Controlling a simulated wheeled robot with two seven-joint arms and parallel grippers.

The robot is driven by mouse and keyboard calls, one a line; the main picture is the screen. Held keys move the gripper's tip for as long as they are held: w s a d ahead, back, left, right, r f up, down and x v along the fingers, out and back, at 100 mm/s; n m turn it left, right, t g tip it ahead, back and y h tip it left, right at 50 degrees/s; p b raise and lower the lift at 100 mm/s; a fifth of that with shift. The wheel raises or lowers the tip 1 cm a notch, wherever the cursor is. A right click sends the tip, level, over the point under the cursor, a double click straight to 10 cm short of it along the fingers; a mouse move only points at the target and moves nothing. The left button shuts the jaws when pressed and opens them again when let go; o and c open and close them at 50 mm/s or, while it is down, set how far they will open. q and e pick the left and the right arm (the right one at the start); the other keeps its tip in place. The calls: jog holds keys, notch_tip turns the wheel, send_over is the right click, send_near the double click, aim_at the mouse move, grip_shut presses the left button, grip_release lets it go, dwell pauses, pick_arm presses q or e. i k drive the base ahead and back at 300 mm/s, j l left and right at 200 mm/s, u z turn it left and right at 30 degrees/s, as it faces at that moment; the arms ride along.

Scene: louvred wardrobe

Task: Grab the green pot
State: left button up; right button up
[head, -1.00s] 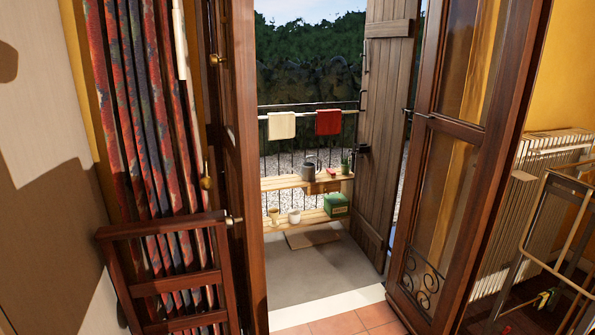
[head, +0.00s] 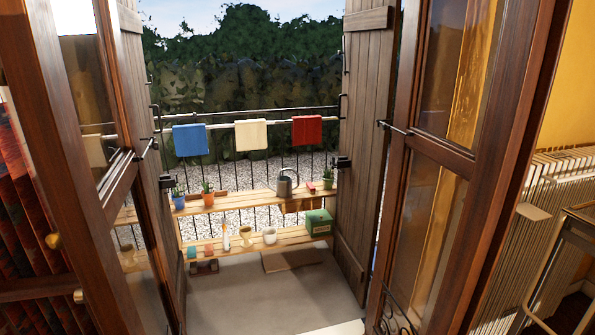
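A small pot that looks green (head: 328,184), with a green plant in it, stands at the right end of the upper wooden shelf on the balcony, close to the right shutter. It is small and far off, so its colour is hard to be sure of. An orange pot (head: 208,199) and a blue pot (head: 178,202), both with plants, stand at the left end of the same shelf. Neither of my grippers shows in the head view.
An open doorway leads to the balcony, between a left door (head: 85,150) and a right door (head: 455,150). Wooden shutters (head: 365,130) stand open beyond. A watering can (head: 285,186) and green box (head: 318,222) are near the pot.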

aim_at(328, 183)
jog(key=i+z, duration=0.1)
jog(key=i, duration=0.8)
jog(key=i+j, duration=0.1)
jog(key=i, duration=0.8)
jog(key=z, duration=0.05)
